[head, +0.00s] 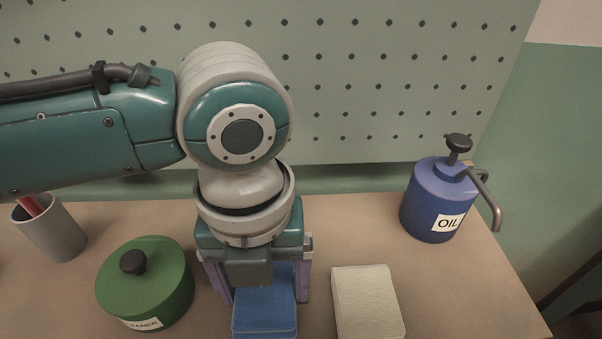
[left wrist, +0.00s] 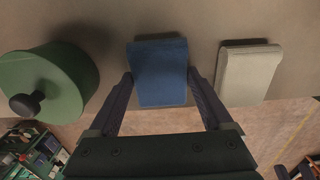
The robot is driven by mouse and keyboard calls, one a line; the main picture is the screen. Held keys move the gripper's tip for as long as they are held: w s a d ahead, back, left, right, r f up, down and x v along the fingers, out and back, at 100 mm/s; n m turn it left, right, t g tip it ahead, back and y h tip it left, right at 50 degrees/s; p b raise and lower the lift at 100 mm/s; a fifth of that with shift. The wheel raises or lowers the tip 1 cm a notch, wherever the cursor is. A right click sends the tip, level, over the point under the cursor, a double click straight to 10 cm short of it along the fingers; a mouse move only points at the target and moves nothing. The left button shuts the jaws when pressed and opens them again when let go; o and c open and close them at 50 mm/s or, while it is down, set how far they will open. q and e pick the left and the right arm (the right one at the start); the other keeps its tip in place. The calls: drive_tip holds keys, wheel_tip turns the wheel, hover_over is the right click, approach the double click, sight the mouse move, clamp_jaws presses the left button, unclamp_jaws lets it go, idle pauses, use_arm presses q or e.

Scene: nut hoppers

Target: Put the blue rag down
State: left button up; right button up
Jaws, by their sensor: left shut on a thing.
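The blue rag (head: 264,314) is a folded pad at the bottom middle of the head view. It also shows in the left wrist view (left wrist: 161,72). My left gripper (head: 265,283) points down over it, with a purple finger on each side. In the left wrist view the fingers of the left gripper (left wrist: 161,82) are shut on the rag's two side edges. The rag is at or very close to the table top; I cannot tell whether it touches.
On the table (head: 455,290), a folded cream cloth (head: 368,303) lies right of the rag and a green lidded pot (head: 150,285) stands left. A grey cup (head: 52,232) is farther left. A blue oil pump bottle (head: 438,200) stands back right. A pegboard (head: 385,70) rises behind.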

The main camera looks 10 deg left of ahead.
use_arm(q)
drive_tip(key=shift+f, duration=0.1)
drive_tip(key=o, duration=1)
